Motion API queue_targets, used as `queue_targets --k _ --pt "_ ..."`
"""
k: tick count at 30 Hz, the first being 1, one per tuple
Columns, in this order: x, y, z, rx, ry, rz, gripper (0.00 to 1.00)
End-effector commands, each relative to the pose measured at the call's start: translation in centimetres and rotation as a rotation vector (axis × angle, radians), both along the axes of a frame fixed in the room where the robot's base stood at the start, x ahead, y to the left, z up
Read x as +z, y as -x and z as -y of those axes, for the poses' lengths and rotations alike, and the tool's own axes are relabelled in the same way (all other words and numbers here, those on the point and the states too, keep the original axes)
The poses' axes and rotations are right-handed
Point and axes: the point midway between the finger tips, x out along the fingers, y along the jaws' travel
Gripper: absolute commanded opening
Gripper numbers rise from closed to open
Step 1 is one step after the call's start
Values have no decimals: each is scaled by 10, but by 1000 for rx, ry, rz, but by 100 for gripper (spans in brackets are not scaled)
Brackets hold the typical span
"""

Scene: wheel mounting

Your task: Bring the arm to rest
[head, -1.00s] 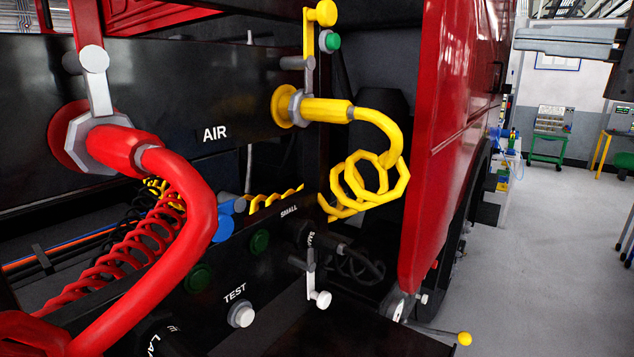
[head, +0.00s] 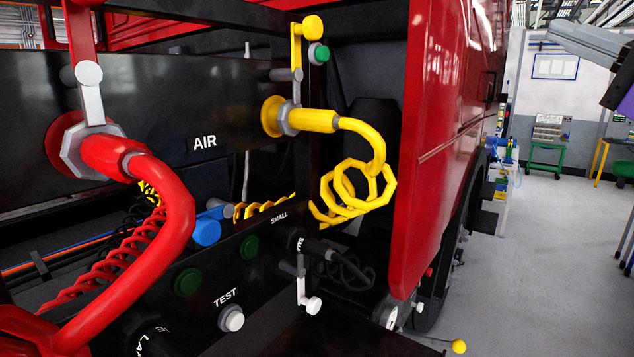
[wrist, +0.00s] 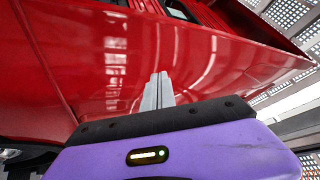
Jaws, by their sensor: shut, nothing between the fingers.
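My gripper (wrist: 158,90) shows in the wrist view, its two grey fingers together and empty, above its purple housing. The fingers point toward a glossy red truck panel (wrist: 190,55); I cannot tell the gap between them. In the head view, part of my arm, grey with a purple end, shows at the top right edge, beside the red truck cab (head: 440,150). The fingers are outside the head view.
A black panel holds a red air hose (head: 170,230) and a yellow coiled hose (head: 350,190) on couplings. A lever with a yellow knob (head: 459,346) sticks out low. A green cart (head: 547,150) stands at the back.

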Motion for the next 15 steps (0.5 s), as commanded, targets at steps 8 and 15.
queue_targets --k 8,15 --pt "-96 -18 36 -321 51 85 0" --pt "-205 -5 47 -594 173 96 0"
